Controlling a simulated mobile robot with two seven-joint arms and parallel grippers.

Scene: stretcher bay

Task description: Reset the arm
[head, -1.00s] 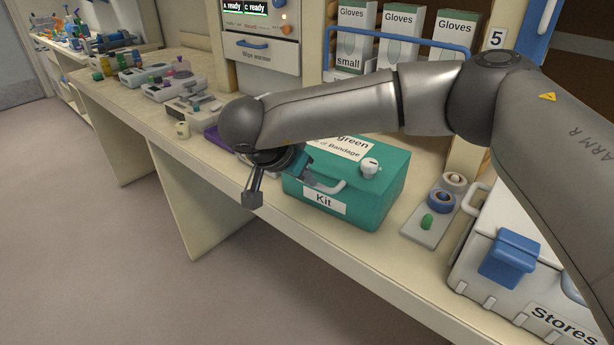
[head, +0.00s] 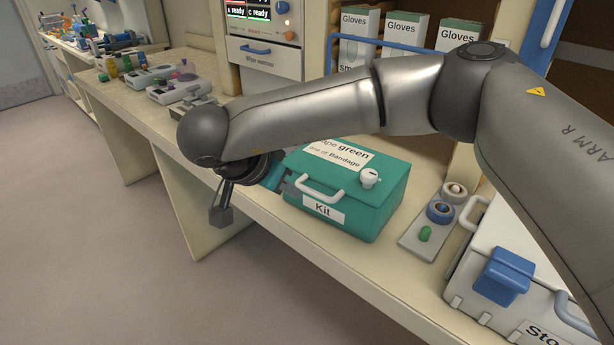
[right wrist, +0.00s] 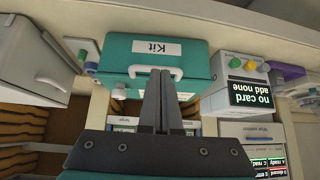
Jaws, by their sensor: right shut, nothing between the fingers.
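My right arm reaches across the head view from the right. Its gripper (head: 221,214) hangs in front of the counter's front edge, to the left of the green kit box, shut and empty. In the right wrist view the two dark fingers (right wrist: 160,90) lie together with nothing between them. The green kit box (head: 372,212) stands closed on the counter, with a white handle, a white knob and a label reading "Kit". It also shows in the right wrist view (right wrist: 196,62), beyond the fingers. My left gripper is in neither view.
A white Stores box (head: 490,265) stands further right. The floor in front is clear.

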